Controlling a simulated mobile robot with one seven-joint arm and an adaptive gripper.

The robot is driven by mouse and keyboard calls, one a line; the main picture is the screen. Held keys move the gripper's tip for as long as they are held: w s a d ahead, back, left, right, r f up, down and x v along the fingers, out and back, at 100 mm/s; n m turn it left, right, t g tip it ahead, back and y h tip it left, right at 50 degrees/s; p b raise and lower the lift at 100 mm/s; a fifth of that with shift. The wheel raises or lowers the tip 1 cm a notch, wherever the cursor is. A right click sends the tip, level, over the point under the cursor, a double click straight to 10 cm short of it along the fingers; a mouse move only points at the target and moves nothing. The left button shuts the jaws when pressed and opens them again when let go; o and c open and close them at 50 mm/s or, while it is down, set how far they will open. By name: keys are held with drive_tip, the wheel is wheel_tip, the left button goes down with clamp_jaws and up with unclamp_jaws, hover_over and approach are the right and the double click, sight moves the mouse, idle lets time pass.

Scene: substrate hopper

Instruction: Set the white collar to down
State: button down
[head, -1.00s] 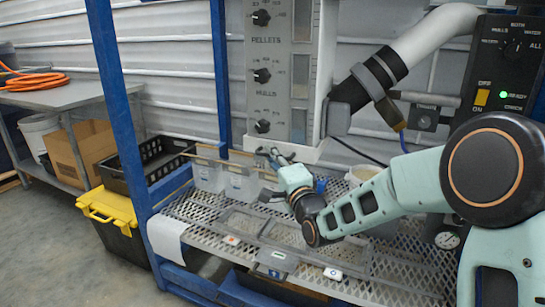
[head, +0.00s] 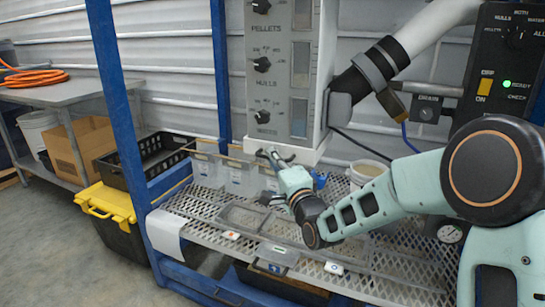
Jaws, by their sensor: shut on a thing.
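The white collar (head: 308,153) shows as a pale band at the foot of the grey hopper cabinet (head: 277,95), below the lowest knob and its label. My gripper (head: 270,158) is at the collar's lower front edge, left of its middle, with its dark fingers partly against it. It looks shut on the collar there. The exact contact is small and partly hidden by the gripper. My arm reaches in from the right, above the mesh shelf.
Clear bins (head: 238,178) stand close to the left of my gripper. A mesh shelf (head: 200,205) with shallow trays lies below. A white bucket (head: 368,171) stands to the right. A blue upright post (head: 128,130) is at the left.

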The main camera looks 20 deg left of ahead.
drive_tip(key=shift+f, duration=0.35)
drive_tip(key=c, duration=2.3)
unclamp_jaws()
drive_tip(key=v, duration=1.2)
drive_tip(key=shift+r, duration=0.1)
